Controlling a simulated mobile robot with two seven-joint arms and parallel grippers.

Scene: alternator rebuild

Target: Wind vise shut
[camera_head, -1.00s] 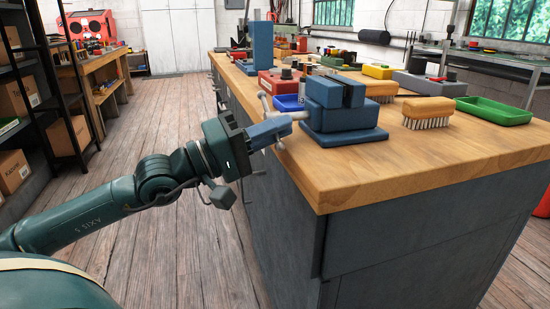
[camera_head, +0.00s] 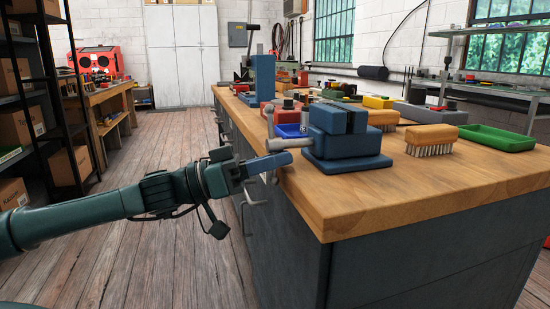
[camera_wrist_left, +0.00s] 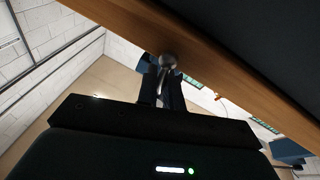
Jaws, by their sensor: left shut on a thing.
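The blue vise (camera_head: 343,138) stands on the near left corner of the wooden workbench (camera_head: 420,190). A small gap shows between the tops of its jaws. Its grey screw end (camera_head: 291,143) points left, out over the bench edge. My left gripper (camera_head: 280,158) is beside the bench edge, just below the screw end, shut on the vise handle. In the left wrist view the handle's round metal knob (camera_wrist_left: 168,61) shows between the fingers (camera_wrist_left: 162,85). Most of the handle is hidden by the fingers. My right gripper is out of view.
Behind the vise are a blue tray (camera_head: 290,131) and a blue upright block (camera_head: 263,75). Two brushes, one (camera_head: 432,138) nearer, and a green tray (camera_head: 496,138) lie to the right. Drawer pulls (camera_head: 250,195) line the bench's left side, near my wrist.

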